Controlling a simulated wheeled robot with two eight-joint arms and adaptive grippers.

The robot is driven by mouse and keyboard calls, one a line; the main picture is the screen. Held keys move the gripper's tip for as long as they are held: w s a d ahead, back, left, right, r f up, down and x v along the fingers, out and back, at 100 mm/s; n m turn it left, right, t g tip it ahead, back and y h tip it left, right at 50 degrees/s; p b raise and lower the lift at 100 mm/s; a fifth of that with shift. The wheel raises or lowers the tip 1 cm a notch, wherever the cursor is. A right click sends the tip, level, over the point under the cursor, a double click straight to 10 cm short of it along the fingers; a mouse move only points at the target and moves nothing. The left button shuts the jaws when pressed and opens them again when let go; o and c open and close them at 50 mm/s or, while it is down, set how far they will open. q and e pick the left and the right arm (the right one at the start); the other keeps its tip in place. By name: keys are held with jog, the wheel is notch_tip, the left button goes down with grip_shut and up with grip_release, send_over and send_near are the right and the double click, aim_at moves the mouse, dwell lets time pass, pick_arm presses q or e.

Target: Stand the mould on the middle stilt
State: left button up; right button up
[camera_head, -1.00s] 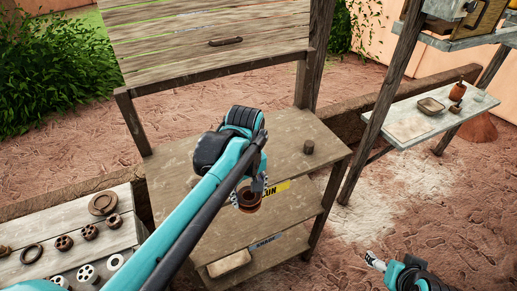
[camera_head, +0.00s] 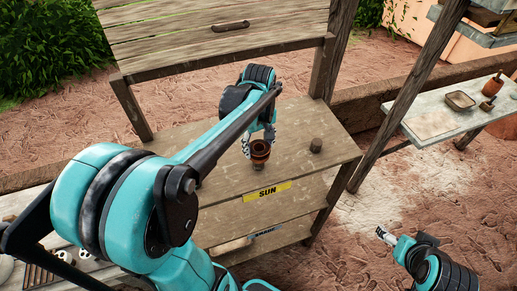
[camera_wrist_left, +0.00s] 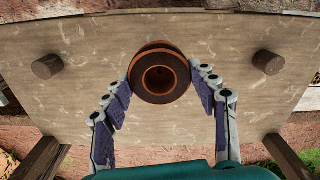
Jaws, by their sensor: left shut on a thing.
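The mould (camera_head: 260,152), a brown, round, hollow piece with a dark middle, is between the fingers of my left gripper (camera_head: 258,148). It also shows from above in the left wrist view (camera_wrist_left: 160,73), upright, with the left gripper's fingers (camera_wrist_left: 161,88) shut on it from both sides. It is over the middle of the top shelf. The left wrist view shows a stilt on each side, left (camera_wrist_left: 46,66) and right (camera_wrist_left: 268,62). No middle stilt shows; the mould covers that spot. My right gripper (camera_head: 383,235) is off to the right, small.
The wooden shelf top (camera_head: 340,158) carries a yellow SUN label (camera_head: 267,191); a lower shelf has a SHADE label. A side table (camera_head: 430,125) at right holds a tray and a brown bottle. Wooden posts frame the shelf.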

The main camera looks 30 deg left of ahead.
aim_at(258, 144)
pick_arm(q)
jog(key=shift+w+a+f, duration=0.4)
jog(key=shift+w, duration=0.25)
jog(key=shift+w+a+f, duration=0.35)
jog(key=shift+w+f, duration=0.05)
jog(key=shift+w, duration=0.2)
jog(key=shift+s+a+f, duration=0.1)
jog(key=shift+s+f, duration=0.05)
jog(key=shift+f, duration=0.35)
notch_tip(258, 144, down, 2)
jog(key=shift+f, duration=0.65)
